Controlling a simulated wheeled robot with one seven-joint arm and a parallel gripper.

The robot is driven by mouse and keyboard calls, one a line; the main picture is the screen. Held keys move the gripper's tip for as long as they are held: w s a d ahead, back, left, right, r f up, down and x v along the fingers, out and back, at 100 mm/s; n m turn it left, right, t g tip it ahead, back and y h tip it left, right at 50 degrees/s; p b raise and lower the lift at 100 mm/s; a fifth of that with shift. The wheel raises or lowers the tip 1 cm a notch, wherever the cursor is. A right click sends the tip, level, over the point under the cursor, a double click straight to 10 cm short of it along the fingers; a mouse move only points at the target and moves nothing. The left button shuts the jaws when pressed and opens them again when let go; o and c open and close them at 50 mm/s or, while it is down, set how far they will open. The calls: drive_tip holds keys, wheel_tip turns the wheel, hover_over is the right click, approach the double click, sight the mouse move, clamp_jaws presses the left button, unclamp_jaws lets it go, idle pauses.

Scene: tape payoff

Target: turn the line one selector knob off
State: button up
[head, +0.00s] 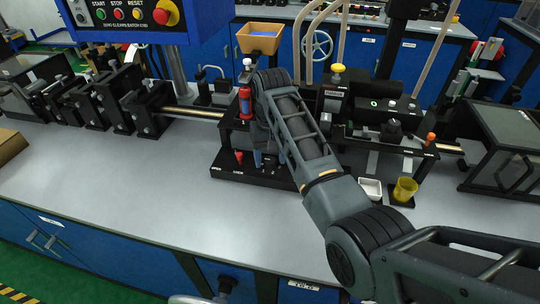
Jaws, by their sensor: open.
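My arm reaches in from the lower right, over the middle of the bench. My gripper (270,160) points down behind the forearm, partly hidden, with its two bluish fingertips apart. It is over a black stand (228,174) with small labels along its front. I cannot make out a selector knob marked line one. It may be hidden behind my arm or too small to tell. A control panel (128,22) at the upper left has green, red and yellow buttons and a red emergency button (165,12).
A red canister (245,103) stands just left of my wrist. A yellow cup (405,189) and a white tray (370,189) are right of the forearm. Black roller brackets (147,108) line the left. The grey bench top (110,185) is clear at front left.

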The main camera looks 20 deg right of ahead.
sight(270, 159)
drive_tip(key=shift+r, duration=0.1)
wheel_tip(270, 159, up, 8)
drive_tip(key=shift+d+f, duration=0.1)
drive_tip(key=shift+f, duration=0.1)
idle(0.6)
